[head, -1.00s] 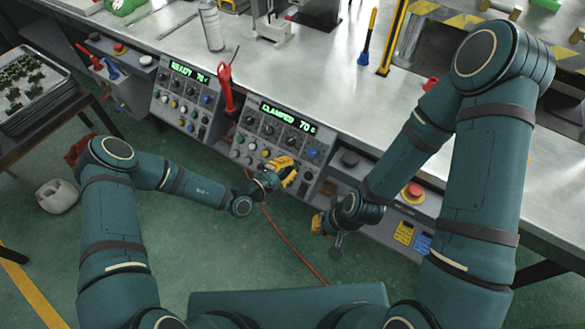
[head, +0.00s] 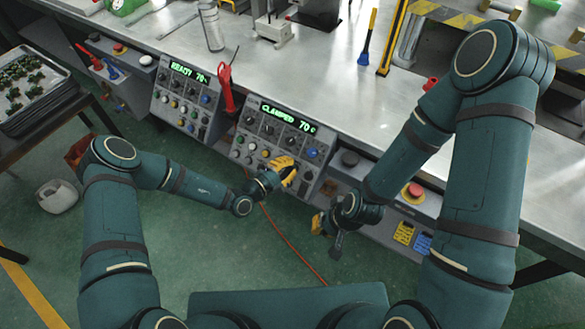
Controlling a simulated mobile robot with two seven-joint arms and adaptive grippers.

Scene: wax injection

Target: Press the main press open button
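The main press control panel (head: 277,140) shows "CLAMPED 70" on its green display (head: 288,117), with rows of knobs and buttons below. My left gripper (head: 285,168), with yellow fingers, is at the lower part of this panel, over or against its lower buttons. It hides some of them, and I cannot tell whether it touches one. Its fingers look close together, but their gap is not clear. My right gripper (head: 318,224), also yellow-fingered, hangs low in front of the bench, apart from the panel. Its finger gap is not clear. I cannot read the button labels.
A second panel (head: 187,97) reading "READY 70" stands to the left. A red-handled tool (head: 226,88) hangs between the panels. A red emergency button (head: 414,190) and a black button (head: 350,158) sit to the right. The metal bench top (head: 330,90) lies behind.

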